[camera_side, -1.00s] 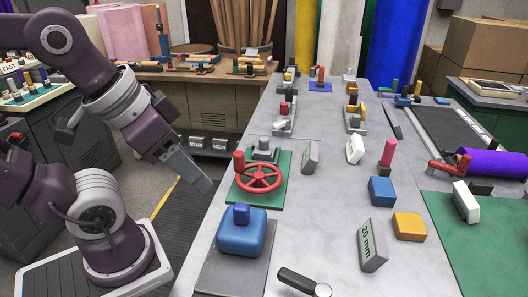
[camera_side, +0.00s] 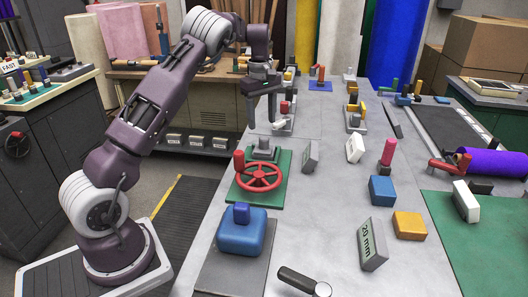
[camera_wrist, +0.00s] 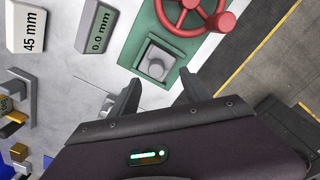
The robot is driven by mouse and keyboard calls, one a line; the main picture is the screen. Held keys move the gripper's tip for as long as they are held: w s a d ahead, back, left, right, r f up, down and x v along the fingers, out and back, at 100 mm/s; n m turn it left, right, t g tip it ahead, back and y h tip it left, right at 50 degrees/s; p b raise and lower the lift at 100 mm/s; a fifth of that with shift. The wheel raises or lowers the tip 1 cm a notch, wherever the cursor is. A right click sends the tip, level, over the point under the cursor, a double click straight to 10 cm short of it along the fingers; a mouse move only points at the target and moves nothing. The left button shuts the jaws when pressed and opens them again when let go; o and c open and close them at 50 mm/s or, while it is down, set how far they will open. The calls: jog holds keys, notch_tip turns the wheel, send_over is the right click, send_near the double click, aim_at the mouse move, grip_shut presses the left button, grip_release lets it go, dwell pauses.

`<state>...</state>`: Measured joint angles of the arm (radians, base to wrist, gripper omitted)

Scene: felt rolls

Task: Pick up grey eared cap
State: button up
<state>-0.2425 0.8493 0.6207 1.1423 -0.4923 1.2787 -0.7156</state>
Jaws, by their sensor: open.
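The likely grey eared cap (camera_side: 263,148) is a small grey piece with a round top on a square base. It sits at the far end of a green board (camera_side: 280,187), behind a red handwheel (camera_side: 258,177). It also shows in the wrist view (camera_wrist: 156,62), just beyond the fingertips; its ears cannot be made out clearly. My gripper (camera_side: 261,122) is open and empty, fingers pointing down, above the table's left side near the cap. In the wrist view my gripper (camera_wrist: 159,82) has its two fingers apart, with the cap between and ahead of them, not touched.
The handwheel's upright red handle (camera_side: 239,162) stands close to the cap. A grey block (camera_side: 310,157) and a white block (camera_side: 355,149) stand to the right. A red-topped fixture (camera_side: 286,112) is just behind my gripper. A blue box (camera_side: 241,236) sits nearer the camera.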

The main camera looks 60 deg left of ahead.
aim_at(264, 137)
jog(key=f, duration=0.5)
jog(key=w+f, duration=0.1)
jog(key=f, duration=0.2)
jog(key=shift+w+a+f, duration=0.1)
jog(key=shift+a+f, duration=0.15)
grip_shut()
